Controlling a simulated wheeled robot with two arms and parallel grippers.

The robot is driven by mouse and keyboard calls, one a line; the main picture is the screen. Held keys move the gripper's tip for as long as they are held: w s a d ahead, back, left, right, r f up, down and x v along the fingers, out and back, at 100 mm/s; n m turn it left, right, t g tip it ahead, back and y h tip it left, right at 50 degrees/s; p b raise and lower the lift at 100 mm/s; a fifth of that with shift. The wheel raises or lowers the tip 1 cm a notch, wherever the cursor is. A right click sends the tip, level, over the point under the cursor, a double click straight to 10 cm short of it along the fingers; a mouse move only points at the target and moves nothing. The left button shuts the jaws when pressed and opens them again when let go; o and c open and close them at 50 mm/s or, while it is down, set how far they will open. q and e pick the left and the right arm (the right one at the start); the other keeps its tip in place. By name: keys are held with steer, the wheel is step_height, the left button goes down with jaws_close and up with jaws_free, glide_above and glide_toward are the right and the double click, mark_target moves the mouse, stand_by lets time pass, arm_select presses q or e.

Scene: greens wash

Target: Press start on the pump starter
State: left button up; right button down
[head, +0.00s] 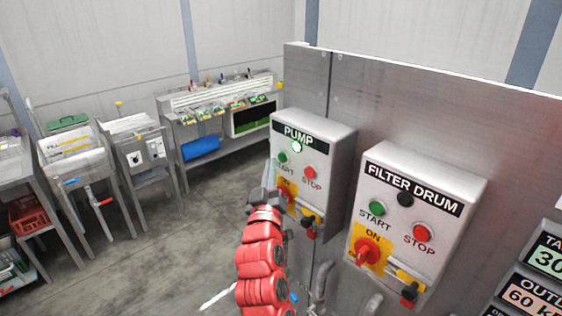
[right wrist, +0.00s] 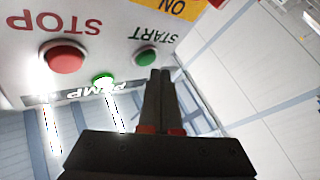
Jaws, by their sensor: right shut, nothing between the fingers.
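The pump starter (head: 318,132) is a grey box labelled PUMP on the metal panel. Its green START button (head: 283,157) sits left of its red STOP button (head: 309,172). A lamp (head: 297,146) above them glows whitish green. My right gripper (head: 270,180) is shut and empty, in front of the box's left side. In the right wrist view, the closed fingertips (right wrist: 160,72) are close beside the green START button (right wrist: 145,56); I cannot tell if they touch it. The red STOP button (right wrist: 65,57) and the glowing lamp (right wrist: 103,80) also show there. My left gripper is out of view.
A filter drum starter (head: 418,190) with its own buttons and red rotary switch (head: 368,251) is mounted to the right. The pump box's red switch (head: 286,193) is just beside my gripper. Steel benches (head: 160,130) stand at the left, with open floor between.

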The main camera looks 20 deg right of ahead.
steer(key=a+b, duration=0.1)
steer(key=s+a+b, duration=0.1)
steer(key=a, duration=0.1)
steer(key=a+b, duration=0.1)
steer(key=shift+s+a, duration=0.35)
stand_by(0.5)
